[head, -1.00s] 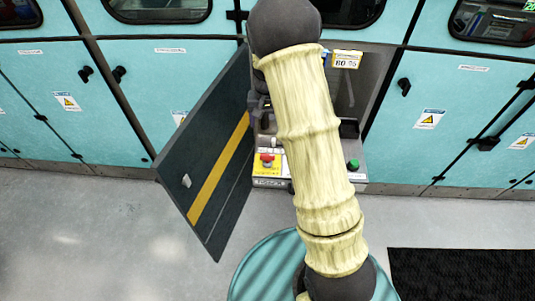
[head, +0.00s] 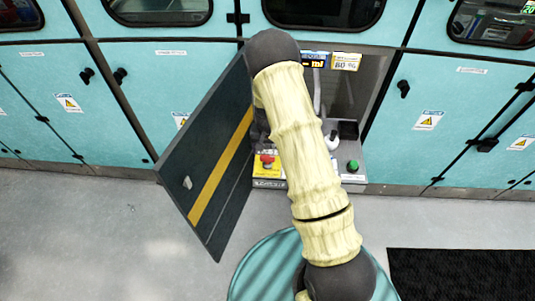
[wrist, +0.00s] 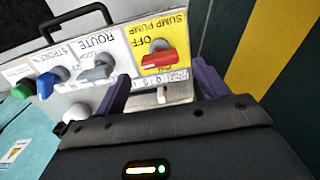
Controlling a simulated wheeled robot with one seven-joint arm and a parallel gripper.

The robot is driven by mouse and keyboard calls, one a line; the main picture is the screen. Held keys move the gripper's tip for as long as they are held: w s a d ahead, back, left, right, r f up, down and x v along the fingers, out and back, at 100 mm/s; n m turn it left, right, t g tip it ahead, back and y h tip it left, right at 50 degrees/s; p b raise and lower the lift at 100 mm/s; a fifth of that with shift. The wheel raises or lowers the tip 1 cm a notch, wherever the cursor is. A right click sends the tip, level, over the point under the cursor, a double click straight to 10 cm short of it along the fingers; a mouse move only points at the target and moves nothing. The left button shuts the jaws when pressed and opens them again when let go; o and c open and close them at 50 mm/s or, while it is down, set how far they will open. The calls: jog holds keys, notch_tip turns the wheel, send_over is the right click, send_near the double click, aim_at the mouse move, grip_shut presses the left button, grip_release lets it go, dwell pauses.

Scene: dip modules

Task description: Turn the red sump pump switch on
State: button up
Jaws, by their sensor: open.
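The red sump pump switch (wrist: 158,58) sits on a yellow label (wrist: 181,22) reading SUMP PUMP and OFF, upside down in the wrist view. In the head view the red switch (head: 267,160) shows at the panel's left end. My gripper (wrist: 163,84) is open and empty. Its two purple fingers are spread on either side of the switch's column in the wrist view, their tips just short of the switch. Whether they touch the panel I cannot tell.
The open dark door (head: 213,150) with a yellow stripe stands to the left of the panel. In the wrist view a grey ROUTE switch (wrist: 96,68), a blue knob (wrist: 48,84) and a green knob (wrist: 22,89) lie beside the red switch. A black handle (wrist: 76,18) is nearby.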

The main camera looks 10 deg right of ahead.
aim_at(267, 156)
notch_tip(267, 156, down, 4)
jog(key=shift+f, duration=0.1)
jog(key=c, duration=1)
